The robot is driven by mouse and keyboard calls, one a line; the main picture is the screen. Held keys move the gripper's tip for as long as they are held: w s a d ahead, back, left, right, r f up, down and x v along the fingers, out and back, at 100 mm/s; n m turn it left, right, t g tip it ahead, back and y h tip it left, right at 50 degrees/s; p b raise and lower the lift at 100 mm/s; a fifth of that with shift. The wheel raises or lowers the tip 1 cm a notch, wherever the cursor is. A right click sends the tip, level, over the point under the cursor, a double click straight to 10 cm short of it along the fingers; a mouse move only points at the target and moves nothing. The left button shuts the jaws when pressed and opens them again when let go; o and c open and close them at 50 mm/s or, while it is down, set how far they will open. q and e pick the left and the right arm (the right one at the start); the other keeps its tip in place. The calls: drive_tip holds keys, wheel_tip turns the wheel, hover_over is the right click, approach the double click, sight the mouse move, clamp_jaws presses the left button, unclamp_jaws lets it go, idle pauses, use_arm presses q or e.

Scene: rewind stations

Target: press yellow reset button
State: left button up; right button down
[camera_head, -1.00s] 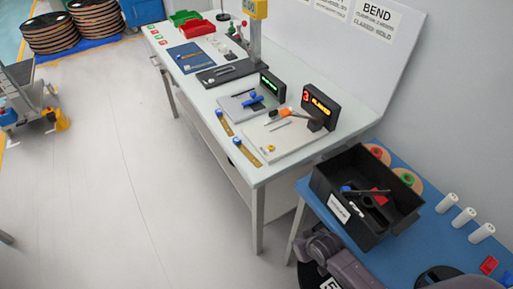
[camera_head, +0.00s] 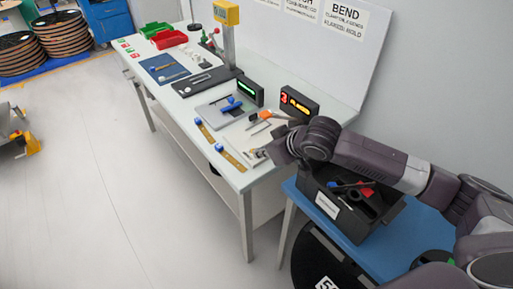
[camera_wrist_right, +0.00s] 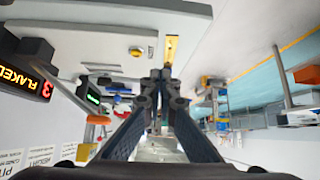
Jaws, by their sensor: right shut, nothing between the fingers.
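The white station panel (camera_head: 231,130) lies on the near end of the white workbench, in front of a black display (camera_head: 298,104) with a red 3 and orange text. My right gripper (camera_head: 259,155) is shut and empty, over the panel's near right part. The yellow button is not clear in the head view, where my gripper covers that corner. In the right wrist view, a small round pale-yellowish button (camera_wrist_right: 136,51) sits on the panel, beside and a little apart from the shut fingertips (camera_wrist_right: 160,75). I cannot tell the height gap. My left gripper is out of view.
An orange-handled tool (camera_head: 265,116) lies before the display. Yellow strips with blue knobs (camera_head: 231,159) lie along the bench's front edge. A black bin (camera_head: 343,219) with tools stands on the blue table (camera_head: 425,226) below my right arm. A second station with a green display (camera_head: 250,91) is farther left.

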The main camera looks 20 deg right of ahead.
drive_tip(key=w+d+r+m, duration=0.1)
drive_tip(key=d+r, duration=0.3)
drive_tip(key=r, duration=0.1)
drive_tip(key=shift+h, duration=0.3)
drive_tip(key=shift+w+f, duration=0.1)
drive_tip(key=shift+w, duration=0.1)
drive_tip(key=p+x, duration=0.1)
drive_tip(key=x, duration=0.8)
drive_tip(key=shift+w, duration=0.2)
wheel_tip(320, 180, down, 3)
drive_tip(key=shift+w+a+f+p, duration=0.1)
drive_tip(key=shift+w+p, duration=0.05)
drive_tip(key=shift+p, duration=0.35)
drive_tip(key=shift+f, duration=0.55)
